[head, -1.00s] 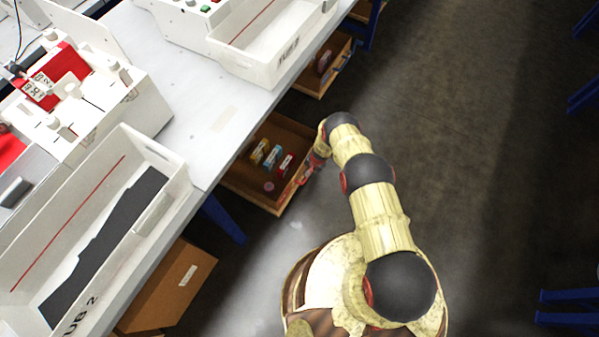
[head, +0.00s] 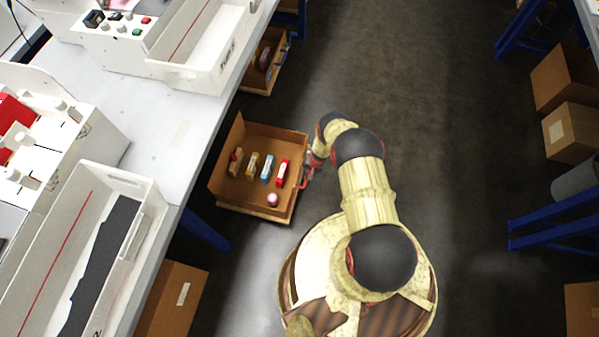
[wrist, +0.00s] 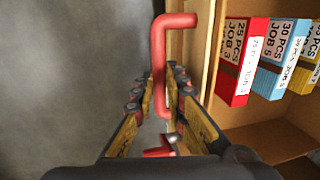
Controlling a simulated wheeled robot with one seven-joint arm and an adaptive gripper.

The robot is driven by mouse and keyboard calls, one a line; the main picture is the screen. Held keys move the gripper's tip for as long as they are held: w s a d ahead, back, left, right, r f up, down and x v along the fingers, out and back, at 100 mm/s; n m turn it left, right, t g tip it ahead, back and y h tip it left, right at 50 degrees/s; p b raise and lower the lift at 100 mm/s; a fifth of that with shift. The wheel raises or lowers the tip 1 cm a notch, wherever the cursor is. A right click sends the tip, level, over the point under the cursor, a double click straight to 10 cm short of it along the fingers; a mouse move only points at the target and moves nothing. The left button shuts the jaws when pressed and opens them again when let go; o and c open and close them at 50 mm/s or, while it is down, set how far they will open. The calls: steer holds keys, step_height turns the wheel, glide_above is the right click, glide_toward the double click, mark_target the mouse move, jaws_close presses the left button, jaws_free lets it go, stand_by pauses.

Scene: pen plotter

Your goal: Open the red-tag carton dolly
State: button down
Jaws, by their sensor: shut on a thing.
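A carton dolly (head: 244,209) stands out from under the white table in the head view, an open cardboard box on a pale wooden base. Inside are several upright packs, including a red pack (head: 282,173) and a blue pack (head: 267,169), and a small pink round thing (head: 272,199). My gripper (head: 309,167) is at the dolly's right side. In the wrist view my gripper (wrist: 160,100) is shut on the red bar handle (wrist: 159,60), beside the carton wall. I cannot make out a separate red tag.
Another carton dolly (head: 262,85) sits under the table farther back. A closed cardboard box (head: 175,295) is under the near end. The white table (head: 165,140) carries tubs and machines. Blue-legged racks and boxes (head: 573,130) stand at right.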

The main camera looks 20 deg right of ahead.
steer(key=shift+s+d+p, duration=0.3)
steer(key=shift+s+d, duration=0.45)
steer(key=shift+d, duration=0.25)
steer(key=c, duration=1.8)
jaws_free()
step_height(320, 180, up, 12)
steer(key=s+d, duration=0.1)
steer(key=shift+s+d+f, duration=0.15)
steer(key=shift+s+d, duration=0.05)
steer(key=shift+d, duration=0.15)
